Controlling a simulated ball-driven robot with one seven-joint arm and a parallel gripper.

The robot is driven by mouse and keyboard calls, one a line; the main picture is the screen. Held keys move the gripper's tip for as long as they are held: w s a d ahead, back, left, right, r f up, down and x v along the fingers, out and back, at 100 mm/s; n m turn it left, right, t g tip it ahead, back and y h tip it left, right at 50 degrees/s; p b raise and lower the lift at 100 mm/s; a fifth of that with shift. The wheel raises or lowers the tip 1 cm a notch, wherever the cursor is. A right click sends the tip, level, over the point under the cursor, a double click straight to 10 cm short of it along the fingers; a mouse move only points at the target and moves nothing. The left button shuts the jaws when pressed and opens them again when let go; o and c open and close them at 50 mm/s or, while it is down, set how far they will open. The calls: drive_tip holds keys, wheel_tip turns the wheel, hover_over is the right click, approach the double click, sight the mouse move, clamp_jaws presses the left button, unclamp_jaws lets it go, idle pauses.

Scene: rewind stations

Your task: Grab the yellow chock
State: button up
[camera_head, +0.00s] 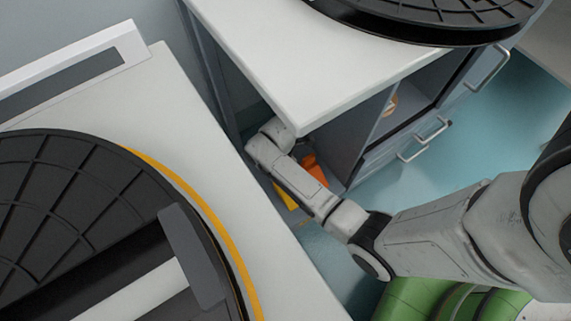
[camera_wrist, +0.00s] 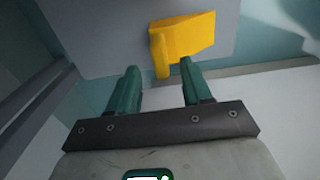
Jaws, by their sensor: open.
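The yellow chock (camera_wrist: 187,40) lies on a grey surface just beyond my gripper's fingertips in the wrist view, a little right of centre. In the head view only a small yellow part (camera_head: 287,196) shows beside my arm, low in the gap by the cabinet. My gripper (camera_wrist: 158,70) is open, with its two green fingers apart and nothing between them. The right fingertip is close to the chock's lower edge; I cannot tell whether they touch. In the head view my arm hides the gripper.
An orange object (camera_head: 315,168) sits by the yellow part, behind my arm. A white-topped cabinet (camera_head: 300,60) with an open compartment overhangs the spot. A white table (camera_head: 200,120) with a large black reel (camera_head: 60,200) stands at left. Teal floor (camera_head: 420,170) is clear at right.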

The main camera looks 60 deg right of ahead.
wheel_tip(320, 180, down, 4)
drive_tip(key=shift+f+b, duration=0.1)
drive_tip(key=shift+b, duration=1.05)
drive_tip(key=shift+c, duration=0.5)
drive_tip(key=shift+s, duration=0.1)
clamp_jaws()
